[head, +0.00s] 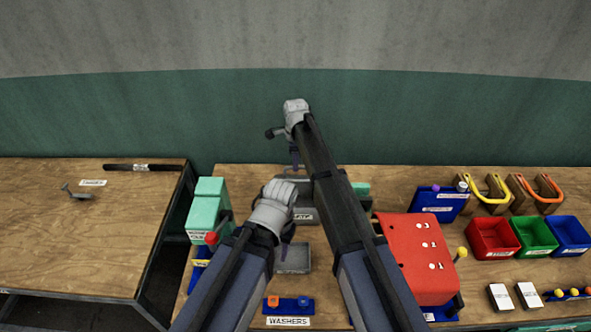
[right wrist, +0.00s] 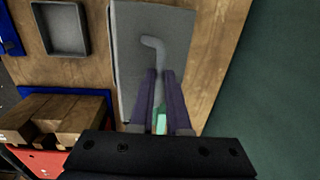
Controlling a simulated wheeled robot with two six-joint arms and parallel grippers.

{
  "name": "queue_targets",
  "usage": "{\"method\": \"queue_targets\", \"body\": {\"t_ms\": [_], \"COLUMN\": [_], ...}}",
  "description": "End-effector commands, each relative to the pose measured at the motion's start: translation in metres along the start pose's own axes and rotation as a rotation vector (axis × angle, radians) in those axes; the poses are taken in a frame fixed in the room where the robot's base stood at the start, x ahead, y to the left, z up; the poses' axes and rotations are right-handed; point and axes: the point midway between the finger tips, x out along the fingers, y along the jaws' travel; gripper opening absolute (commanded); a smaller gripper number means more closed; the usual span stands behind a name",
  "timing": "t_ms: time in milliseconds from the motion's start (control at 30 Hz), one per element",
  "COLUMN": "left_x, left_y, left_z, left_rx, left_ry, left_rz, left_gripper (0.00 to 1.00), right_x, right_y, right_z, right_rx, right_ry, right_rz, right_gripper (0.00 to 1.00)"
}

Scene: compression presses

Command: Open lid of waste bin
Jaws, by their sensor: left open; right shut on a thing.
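The waste bin (head: 302,216) is a grey box with a partly covered label near the back edge of the table, largely hidden behind my arms. Its flat grey lid (right wrist: 130,60) with a bent grey handle (right wrist: 158,48) shows in the right wrist view. My right gripper (head: 295,158) is at the back of the bin. In the right wrist view its purple fingers (right wrist: 160,76) are shut on the lid handle, whose lower part runs between them. My left gripper (head: 289,236) is open, in front of the bin and above a grey tray.
The grey tray (head: 293,262) lies in front of the bin. A teal press (head: 206,205) stands left and a red press (head: 415,255) right. A blue washers holder (head: 288,304) is at the front. Red (head: 492,240), green and blue bins stand far right. The left table (head: 80,235) is mostly clear.

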Motion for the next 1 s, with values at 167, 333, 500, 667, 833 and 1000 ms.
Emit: {"method": "queue_targets", "body": {"t_ms": [167, 333, 500, 667, 833, 1000], "left_x": [-0.008, -0.01, -0.008, -0.005, 0.001, 0.005], "left_y": [-0.001, -0.001, -0.001, 0.0, 0.0, 0.001], "left_z": [0.0, 0.001, 0.001, 0.0, 0.0, 0.0], "left_rx": [-0.002, -0.002, -0.002, -0.002, -0.001, 0.001], "left_ry": [0.0, 0.0, 0.0, 0.0, 0.0, 0.0], "left_rz": [0.0, 0.0, 0.0, 0.0, 0.0, 0.0], "left_gripper": [0.5, 0.5, 0.5, 0.5, 0.5, 0.5], "right_x": [-0.006, -0.007, -0.004, 0.001, 0.007, 0.013], "right_y": [-0.031, -0.053, -0.074, -0.092, -0.108, -0.119], "right_z": [0.0, 0.001, 0.001, 0.0, 0.0, 0.0], "right_rx": [0.001, 0.001, 0.001, 0.001, 0.001, 0.001], "right_ry": [0.0, 0.0, 0.0, 0.0, 0.001, 0.001], "right_rz": [-0.008, -0.006, -0.004, -0.003, -0.003, -0.004], "right_gripper": [0.0, 0.0, 0.0, 0.0, 0.0, 0.0]}}
